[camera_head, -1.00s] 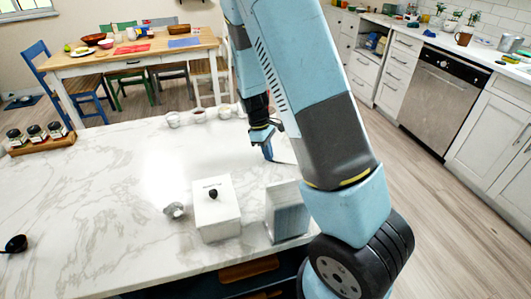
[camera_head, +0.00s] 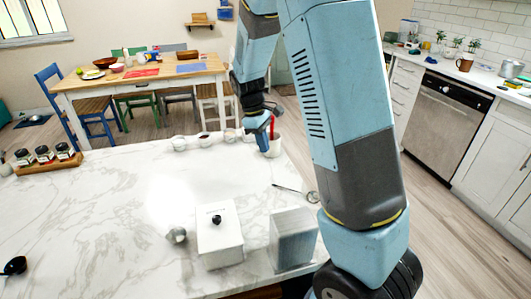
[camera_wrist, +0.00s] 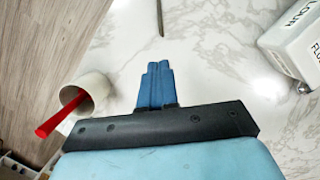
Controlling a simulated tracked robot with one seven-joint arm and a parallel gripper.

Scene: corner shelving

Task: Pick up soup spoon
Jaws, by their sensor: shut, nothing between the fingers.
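A metal spoon (camera_head: 294,191) with a thin handle and round bowl lies flat on the marble counter, right of centre in the head view. In the wrist view only the thin end of its handle (camera_wrist: 160,18) shows, at the top edge. My gripper (camera_head: 264,146) is above the counter, beyond the spoon and apart from it. In the wrist view my gripper's blue fingers (camera_wrist: 155,70) are together with nothing between them, in line with the handle. A black ladle-like utensil (camera_head: 14,266) lies at the counter's left edge.
A white cup (camera_head: 273,148) holding a red-handled item (camera_head: 272,128) is close beside my gripper. A white lidded box (camera_head: 219,238) and a grey-white block (camera_head: 292,238) stand at the front. The counter's middle is clear.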

